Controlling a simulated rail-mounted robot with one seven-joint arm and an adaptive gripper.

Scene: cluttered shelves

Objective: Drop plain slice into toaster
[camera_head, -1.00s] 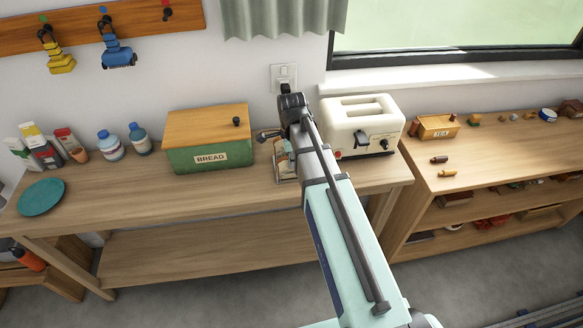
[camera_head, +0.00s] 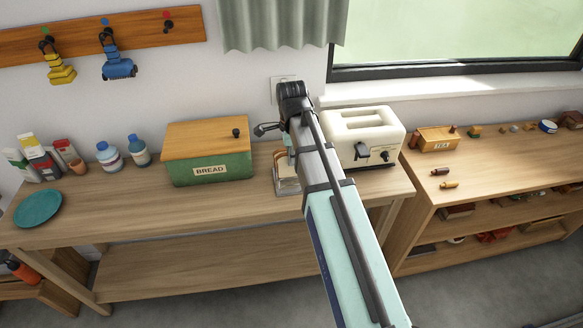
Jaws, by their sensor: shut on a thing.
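The white toaster (camera_head: 362,137) stands on the wooden counter, slots upward, its front lever and knob facing me. It is just right of my arm. A small rack (camera_head: 287,183) with bread slices (camera_head: 287,165) stands left of the toaster, partly covered by my arm. My gripper (camera_head: 269,130) is above and behind the rack, left of the toaster. Only one dark finger part shows clearly. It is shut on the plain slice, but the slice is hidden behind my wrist.
The green bread box (camera_head: 208,165) with a wooden lid stands left of the rack. Bottles (camera_head: 110,157), cartons and a teal plate (camera_head: 38,207) are further left. A tea box (camera_head: 435,139) and small items stand on the right-hand shelf unit. Front counter (camera_head: 180,215) is clear.

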